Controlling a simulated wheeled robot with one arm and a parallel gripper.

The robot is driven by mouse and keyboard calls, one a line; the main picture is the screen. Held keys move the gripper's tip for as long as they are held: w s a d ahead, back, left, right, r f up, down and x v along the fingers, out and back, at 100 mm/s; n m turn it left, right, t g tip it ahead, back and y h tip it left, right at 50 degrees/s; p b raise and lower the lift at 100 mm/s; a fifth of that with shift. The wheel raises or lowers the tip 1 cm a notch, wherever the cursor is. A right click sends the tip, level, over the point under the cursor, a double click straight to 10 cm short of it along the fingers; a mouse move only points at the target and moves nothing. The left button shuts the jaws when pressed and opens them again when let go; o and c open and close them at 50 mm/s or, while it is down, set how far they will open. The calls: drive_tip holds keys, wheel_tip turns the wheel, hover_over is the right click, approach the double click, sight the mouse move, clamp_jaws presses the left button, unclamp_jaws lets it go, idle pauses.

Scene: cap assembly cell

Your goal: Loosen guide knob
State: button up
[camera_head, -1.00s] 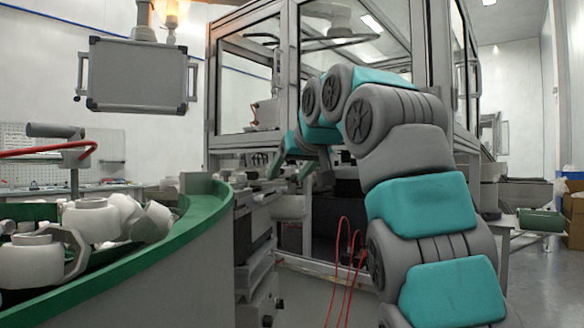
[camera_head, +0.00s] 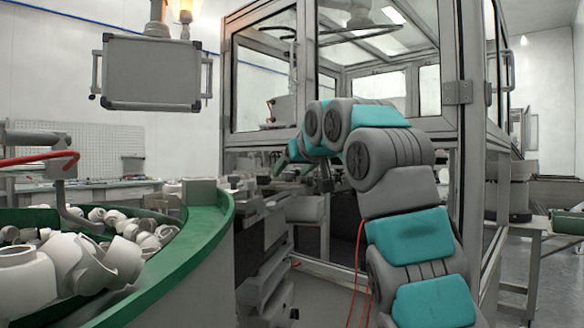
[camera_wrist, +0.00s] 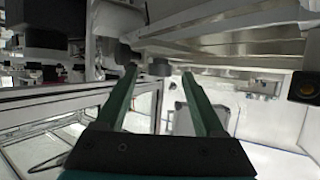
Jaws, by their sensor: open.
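My gripper (camera_wrist: 158,74) shows in the wrist view as two long green fingers, spread apart with nothing between them. Dark rounded knob-like parts (camera_wrist: 128,54) sit under a grey metal rail (camera_wrist: 220,45) close beyond the fingertips. I cannot tell which of them is the guide knob, or whether a finger touches any. There the gripper is small and mostly hidden by the arm, and no guide knob can be made out.
A green-rimmed feeder bowl (camera_head: 205,240) with several white caps (camera_head: 75,265) fills the left front. A grey control panel (camera_head: 152,73) hangs above. The framed enclosure (camera_head: 455,130) stands close behind my arm.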

drive_tip(key=shift+w+a+f, duration=0.1)
drive_tip(key=shift+w, duration=0.25)
clamp_jaws()
idle(0.3)
